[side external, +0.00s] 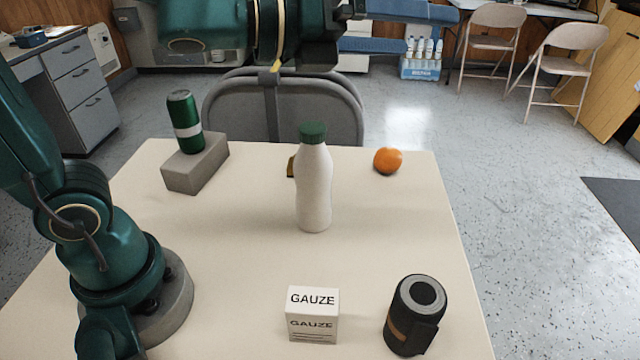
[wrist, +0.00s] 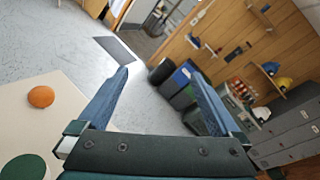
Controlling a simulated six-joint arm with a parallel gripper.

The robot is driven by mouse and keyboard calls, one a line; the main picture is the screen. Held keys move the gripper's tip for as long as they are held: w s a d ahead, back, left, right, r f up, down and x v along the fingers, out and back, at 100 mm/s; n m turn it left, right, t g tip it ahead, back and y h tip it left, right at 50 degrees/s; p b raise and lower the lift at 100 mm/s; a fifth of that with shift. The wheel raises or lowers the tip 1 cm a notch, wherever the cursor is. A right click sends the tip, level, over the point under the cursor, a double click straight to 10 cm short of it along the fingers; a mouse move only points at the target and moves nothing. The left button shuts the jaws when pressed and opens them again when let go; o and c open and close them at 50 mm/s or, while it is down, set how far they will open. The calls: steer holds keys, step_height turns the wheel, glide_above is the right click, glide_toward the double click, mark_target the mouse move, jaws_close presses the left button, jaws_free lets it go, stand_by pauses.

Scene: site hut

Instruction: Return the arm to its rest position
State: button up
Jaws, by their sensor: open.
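My gripper (side external: 430,31) is at the top of the side view, high above the far edge of the table (side external: 240,290). Its two blue fingers point to the right, spread apart with nothing between them. In the wrist view the open fingers (wrist: 160,76) frame the room's floor and far wall. My arm reaches up out of the side view at the left, so part of it is hidden. The gripper is well clear of everything on the table.
On the table stand a white bottle (side external: 314,190) with a green cap, a green can (side external: 185,122) on a grey block (side external: 196,163), an orange (side external: 388,160), a gauze box (side external: 313,315) and a black canister (side external: 414,316). A small item is mostly hidden behind the bottle. A grey chair (side external: 340,108) stands behind.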

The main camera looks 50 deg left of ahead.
steer(key=s+a+f+n+g+y, duration=0.1)
steer(key=s+a+f+n+y, duration=0.25)
steer(key=n, duration=0.55)
steer(key=s+a+n+g+y, duration=0.1)
steer(key=s+a+n+y, duration=0.2)
steer(key=a+n+y, duration=0.35)
steer(key=s+d+f+n+g+h, duration=0.1)
steer(key=s+f+n+g+h, duration=0.2)
steer(key=s+f+n+g, duration=0.4)
steer(key=s+f+n, duration=0.4)
steer(key=n, duration=0.6)
steer(key=shift+s+d+n, duration=0.2)
steer(key=shift+s+n, duration=0.15)
steer(key=shift+s, duration=0.05)
